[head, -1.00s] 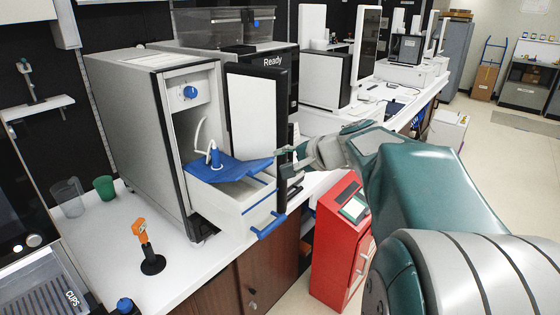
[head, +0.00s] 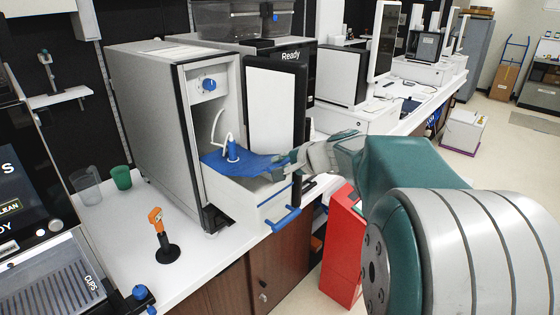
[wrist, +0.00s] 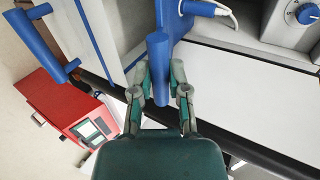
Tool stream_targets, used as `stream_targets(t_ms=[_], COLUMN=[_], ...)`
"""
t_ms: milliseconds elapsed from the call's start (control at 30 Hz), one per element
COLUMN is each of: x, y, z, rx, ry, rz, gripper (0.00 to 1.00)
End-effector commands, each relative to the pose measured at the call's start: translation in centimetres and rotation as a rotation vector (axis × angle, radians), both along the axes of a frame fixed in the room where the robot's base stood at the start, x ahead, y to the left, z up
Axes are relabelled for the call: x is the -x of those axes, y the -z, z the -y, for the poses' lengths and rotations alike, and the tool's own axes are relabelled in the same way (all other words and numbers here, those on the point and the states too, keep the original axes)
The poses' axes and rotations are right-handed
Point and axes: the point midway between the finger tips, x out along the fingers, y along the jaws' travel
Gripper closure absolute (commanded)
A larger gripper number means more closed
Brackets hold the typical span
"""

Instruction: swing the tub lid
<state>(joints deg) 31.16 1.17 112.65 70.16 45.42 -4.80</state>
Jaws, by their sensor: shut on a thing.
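The blue tub lid (head: 240,165) lies over the white pull-out tub (head: 262,200) at the front of the grey machine, with a small tilt and part of the tub's inside showing at its edge. A blue knob with a white hose stands on the lid. My gripper (head: 292,163) is at the lid's right end. In the wrist view my gripper (wrist: 159,76) is shut on the lid's blue bar-shaped handle (wrist: 158,50), one finger on each side. The fingertips are small and partly hidden in the head view.
The machine's open door (head: 276,105) stands behind the lid. The tub's blue pull handle (head: 285,220) sticks out in front. A red cabinet (head: 343,245) stands on the floor beside the counter. An orange-handled tool (head: 158,230) stands on the counter at left.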

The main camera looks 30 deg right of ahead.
Motion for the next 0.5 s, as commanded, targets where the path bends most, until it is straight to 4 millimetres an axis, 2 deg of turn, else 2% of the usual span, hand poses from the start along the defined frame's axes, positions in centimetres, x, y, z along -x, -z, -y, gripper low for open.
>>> stream_targets(t_ms=[233,500], x=[0.7,0.9], y=[2.3,2.8], z=[0.2,0.2], rx=[-0.003,-0.002], ry=[-0.002,-0.003], rz=[-0.004,-0.003], gripper=[1.00,1.00])
